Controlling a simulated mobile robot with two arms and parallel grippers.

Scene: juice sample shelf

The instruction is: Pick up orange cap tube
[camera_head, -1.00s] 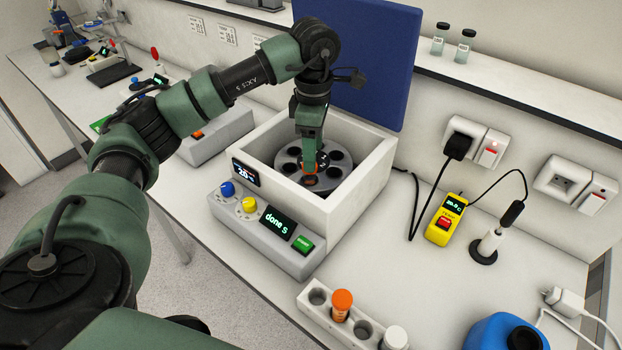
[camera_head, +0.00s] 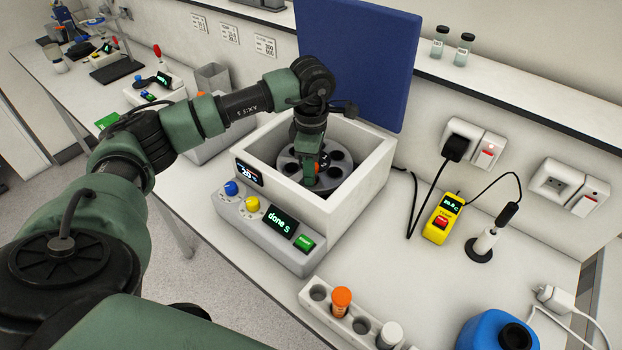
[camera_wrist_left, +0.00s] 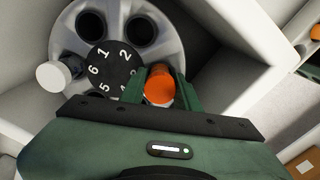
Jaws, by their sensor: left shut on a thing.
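My left gripper (camera_head: 308,178) points down into the open centrifuge (camera_head: 372,185), over its grey rotor (camera_head: 287,166). It is shut on an orange cap tube, whose cap (camera_wrist_left: 159,86) shows between the green fingers in the left wrist view. The tube's body is mostly hidden, so I cannot tell how far it sits in its rotor hole. A white-capped tube (camera_wrist_left: 53,75) sits on the opposite side of the numbered rotor. Another orange cap tube (camera_head: 341,300) stands upright in the white rack (camera_head: 309,304) in front. My right gripper is not in view.
The centrifuge's blue lid (camera_head: 358,60) stands open behind my arm. Its walls surround the gripper closely. The front panel display (camera_head: 281,221) reads "done". A white-capped tube (camera_head: 389,335) stands in the rack. A yellow meter (camera_head: 442,219) and a blue container (camera_head: 490,330) are at right.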

